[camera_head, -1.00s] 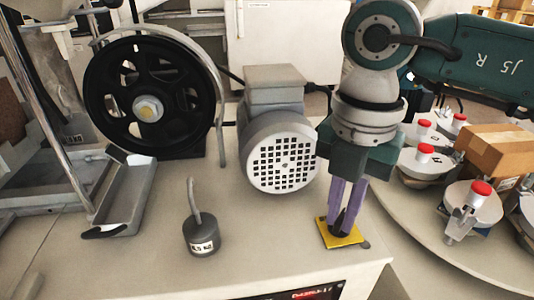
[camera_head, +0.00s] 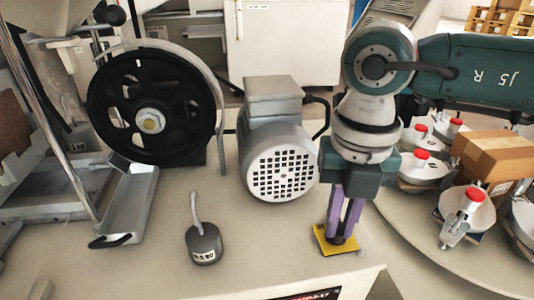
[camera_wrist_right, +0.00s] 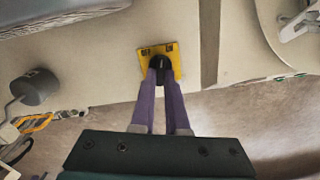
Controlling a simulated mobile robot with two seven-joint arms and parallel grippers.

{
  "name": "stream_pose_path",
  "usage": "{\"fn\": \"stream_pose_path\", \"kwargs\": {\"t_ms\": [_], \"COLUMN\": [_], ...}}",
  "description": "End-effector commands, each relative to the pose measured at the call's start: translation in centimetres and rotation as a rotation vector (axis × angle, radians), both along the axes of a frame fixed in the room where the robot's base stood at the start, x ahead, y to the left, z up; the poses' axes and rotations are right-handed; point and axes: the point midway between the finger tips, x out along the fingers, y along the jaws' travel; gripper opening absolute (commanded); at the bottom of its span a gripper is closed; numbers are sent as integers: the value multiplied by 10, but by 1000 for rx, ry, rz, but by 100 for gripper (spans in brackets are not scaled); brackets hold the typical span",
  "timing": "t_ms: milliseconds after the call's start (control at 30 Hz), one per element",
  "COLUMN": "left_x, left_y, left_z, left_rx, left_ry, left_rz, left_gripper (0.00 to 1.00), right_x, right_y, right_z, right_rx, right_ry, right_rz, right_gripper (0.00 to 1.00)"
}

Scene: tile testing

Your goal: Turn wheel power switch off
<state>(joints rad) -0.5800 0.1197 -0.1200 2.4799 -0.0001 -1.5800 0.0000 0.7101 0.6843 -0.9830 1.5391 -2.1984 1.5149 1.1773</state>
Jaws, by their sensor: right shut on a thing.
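The wheel power switch is a yellow square plate (camera_head: 324,238) with a black knob (camera_head: 340,238) on it, near the front right corner of the machine's table. The plate also shows in the right wrist view (camera_wrist_right: 173,50), with the black knob (camera_wrist_right: 160,63) at its middle. My right gripper (camera_head: 341,232) points down with its purple fingers shut on the knob. The fingertips hide part of the knob, and its exact setting cannot be read. My left gripper is in neither view.
A black spoked wheel (camera_head: 151,107) and a grey motor (camera_head: 277,150) stand behind on the table. A grey weight with a hook (camera_head: 204,243) and a metal tray (camera_head: 132,205) are to the left. A round table (camera_head: 425,222) with red-topped fixtures and a cardboard box (camera_head: 494,155) is at right.

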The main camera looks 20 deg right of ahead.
Motion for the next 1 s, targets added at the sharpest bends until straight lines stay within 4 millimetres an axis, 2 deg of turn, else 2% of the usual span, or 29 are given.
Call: {"fn": "stream_pose_path", "kwargs": {"t_ms": [400, 1000], "left_x": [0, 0], "left_y": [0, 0], "left_z": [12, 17], "left_rx": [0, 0], "left_ry": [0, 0], "left_rz": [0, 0], "left_gripper": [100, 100], "right_x": [-1, 0], "right_y": [-3, -6], "right_z": [1, 0], "right_rx": [-1, 0], "right_ry": [0, 0], "right_rz": [396, 905], "right_gripper": [0, 0]}}
